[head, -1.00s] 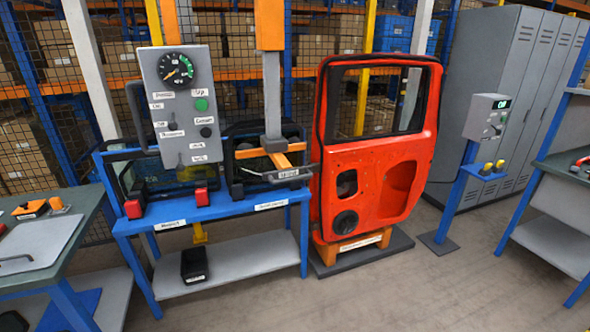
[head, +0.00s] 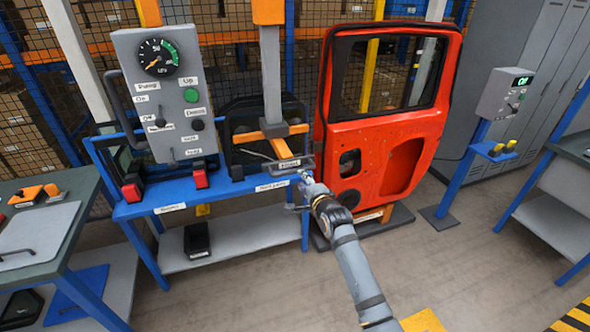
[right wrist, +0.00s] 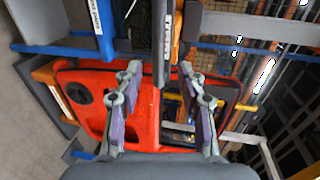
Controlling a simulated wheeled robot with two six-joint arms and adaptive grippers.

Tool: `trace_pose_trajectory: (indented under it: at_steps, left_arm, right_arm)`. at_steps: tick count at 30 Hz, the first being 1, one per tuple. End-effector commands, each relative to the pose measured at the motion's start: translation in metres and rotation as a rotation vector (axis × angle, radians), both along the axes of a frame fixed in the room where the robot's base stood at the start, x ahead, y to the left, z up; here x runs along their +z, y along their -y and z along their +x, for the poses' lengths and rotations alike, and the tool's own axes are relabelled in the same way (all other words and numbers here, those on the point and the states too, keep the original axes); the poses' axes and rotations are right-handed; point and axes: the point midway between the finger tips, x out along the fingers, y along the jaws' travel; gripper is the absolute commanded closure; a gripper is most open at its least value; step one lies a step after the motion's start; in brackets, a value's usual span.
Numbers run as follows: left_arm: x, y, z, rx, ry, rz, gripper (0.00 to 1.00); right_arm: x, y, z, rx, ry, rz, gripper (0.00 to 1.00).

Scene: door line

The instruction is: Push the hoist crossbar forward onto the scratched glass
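The hoist crossbar (head: 290,163) is a short dark bar with a white label, carried by an orange arm below the grey hoist column (head: 271,80). In the right wrist view the crossbar (right wrist: 162,60) runs upright in the picture between my fingers. My right gripper (head: 304,188) is at the crossbar's right end; its two fingers are apart in the right wrist view (right wrist: 160,70). I cannot tell whether they touch the bar. A dark-framed glass pane (head: 238,108) stands on the blue rack behind the hoist, partly hidden; no scratches are discernible. My left gripper is out of view.
A red-orange door (head: 382,150) stands close to the right of the crossbar. A grey control panel (head: 166,90) with gauge and buttons is at the left. The blue rack (head: 225,189) has red blocks on its front. A control post (head: 503,95) stands right; open floor lies in front.

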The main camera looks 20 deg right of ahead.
Motion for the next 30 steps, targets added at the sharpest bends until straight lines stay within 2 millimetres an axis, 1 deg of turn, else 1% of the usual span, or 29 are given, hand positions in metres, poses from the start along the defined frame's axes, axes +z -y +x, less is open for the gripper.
trace_pose_trajectory:
  at_steps: [2,6,9,13,18,26,27,30]
  left_arm:
    - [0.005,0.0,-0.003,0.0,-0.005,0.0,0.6]
    - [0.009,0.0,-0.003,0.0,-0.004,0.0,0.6]
    - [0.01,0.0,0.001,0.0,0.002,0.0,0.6]
    - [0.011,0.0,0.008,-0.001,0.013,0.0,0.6]
    - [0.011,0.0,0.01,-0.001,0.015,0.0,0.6]
    - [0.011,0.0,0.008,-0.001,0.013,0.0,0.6]
    - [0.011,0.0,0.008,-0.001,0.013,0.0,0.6]
    - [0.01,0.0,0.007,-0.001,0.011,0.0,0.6]
  right_arm:
    - [0.0,-0.001,0.015,0.0,0.0,0.001,0.6]
    - [-0.006,-0.002,0.044,0.0,-0.001,0.0,0.6]
    - [-0.01,-0.002,0.062,0.0,-0.001,-0.001,0.6]
    - [-0.015,-0.003,0.078,0.0,-0.001,-0.002,0.6]
    - [-0.018,-0.003,0.088,0.0,-0.001,-0.001,0.6]
    - [-0.019,-0.003,0.089,0.0,-0.001,-0.002,0.6]
    - [-0.019,-0.003,0.089,0.0,-0.001,-0.002,0.63]
    - [-0.019,-0.003,0.089,0.0,-0.001,-0.002,0.76]
